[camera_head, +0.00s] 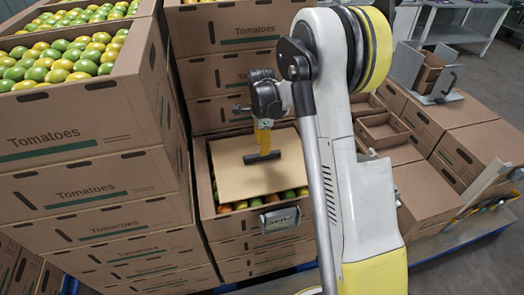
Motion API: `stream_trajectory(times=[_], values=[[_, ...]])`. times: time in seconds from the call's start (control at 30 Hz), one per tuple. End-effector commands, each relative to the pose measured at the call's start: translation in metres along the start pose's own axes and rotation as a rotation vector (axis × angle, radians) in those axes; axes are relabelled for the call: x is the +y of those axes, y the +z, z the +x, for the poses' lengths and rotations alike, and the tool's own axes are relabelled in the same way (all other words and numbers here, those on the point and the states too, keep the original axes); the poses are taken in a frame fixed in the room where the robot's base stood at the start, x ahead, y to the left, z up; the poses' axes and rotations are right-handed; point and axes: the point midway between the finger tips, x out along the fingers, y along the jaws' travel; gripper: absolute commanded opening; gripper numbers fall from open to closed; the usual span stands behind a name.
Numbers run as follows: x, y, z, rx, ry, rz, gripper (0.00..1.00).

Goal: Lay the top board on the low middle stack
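The top board (240,178) is a flat tan sheet over the open top of the low middle stack (240,247). It leaves a strip of tomatoes showing along the front edge. I cannot tell if it rests on the crate rim or hovers just above it. A black bar (276,155) under a yellow upright piece (263,137) is at the board's upper face, near its middle. My gripper (264,122) is directly above, pointing down at the yellow piece. Its fingers are too small and dark to tell whether they grip it.
A tall stack of tomato boxes (90,185) stands close on the left, with filled crates on top. Another closed stack (222,75) rises behind. Brown boxes and trays (425,200) fill the right, beyond my arm. A small grey label holder (280,219) hangs at the middle stack's front.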

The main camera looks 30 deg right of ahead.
Motion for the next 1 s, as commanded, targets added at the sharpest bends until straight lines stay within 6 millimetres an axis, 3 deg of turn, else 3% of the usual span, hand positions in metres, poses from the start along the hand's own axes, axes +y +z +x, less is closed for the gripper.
stream_trajectory(times=[0.03, 0.2, 0.43, 0.57, 0.67, 0.8, 1.0], values=[[0.000, 0.000, -0.017, 0.000, 0.000, 0.000, 0.35], [0.000, 0.000, -0.052, 0.000, 0.000, 0.000, 0.35], [0.001, 0.001, -0.077, 0.000, -0.003, -0.009, 0.35], [0.014, 0.008, -0.102, 0.002, -0.038, -0.106, 0.35], [0.038, 0.020, -0.135, 0.010, -0.095, -0.273, 0.35], [0.085, 0.038, -0.180, 0.046, -0.200, -0.575, 0.35], [0.161, 0.056, -0.218, 0.142, -0.344, -1.002, 0.35]])
